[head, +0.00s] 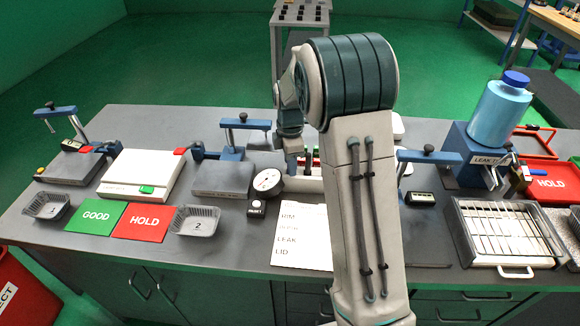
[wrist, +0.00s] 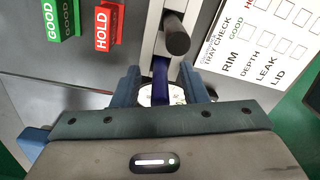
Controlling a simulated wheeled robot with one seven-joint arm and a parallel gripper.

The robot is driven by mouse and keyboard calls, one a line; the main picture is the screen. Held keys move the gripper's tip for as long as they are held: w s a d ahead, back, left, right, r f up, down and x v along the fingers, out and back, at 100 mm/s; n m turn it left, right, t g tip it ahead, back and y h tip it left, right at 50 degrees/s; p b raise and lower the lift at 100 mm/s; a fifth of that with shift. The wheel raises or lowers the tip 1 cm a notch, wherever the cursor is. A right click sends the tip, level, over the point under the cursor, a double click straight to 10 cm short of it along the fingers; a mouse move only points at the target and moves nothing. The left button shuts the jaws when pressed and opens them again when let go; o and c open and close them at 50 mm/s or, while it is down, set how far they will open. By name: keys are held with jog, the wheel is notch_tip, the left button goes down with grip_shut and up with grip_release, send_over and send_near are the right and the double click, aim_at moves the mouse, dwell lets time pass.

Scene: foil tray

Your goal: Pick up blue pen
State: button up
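The blue pen (wrist: 161,78) shows in the wrist view as a dark blue upright piece at the pale holder (wrist: 150,45). My gripper (wrist: 160,72) has its two blue fingers on either side of the pen, with gaps showing between fingers and pen. It is open and points down at the holder. In the head view my gripper (head: 292,166) is over the holder (head: 306,184) at the middle of the bench, and I cannot make out the pen there. The pen's lower part is hidden.
A black cylinder (wrist: 176,36) stands close to the pen. Green GOOD (wrist: 60,18) and red HOLD (wrist: 107,25) pieces are beside the holder. The tray check sheet (head: 302,237) lies in front. A round dial gauge (head: 267,181) stands left of my gripper.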

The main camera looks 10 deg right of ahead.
grip_shut()
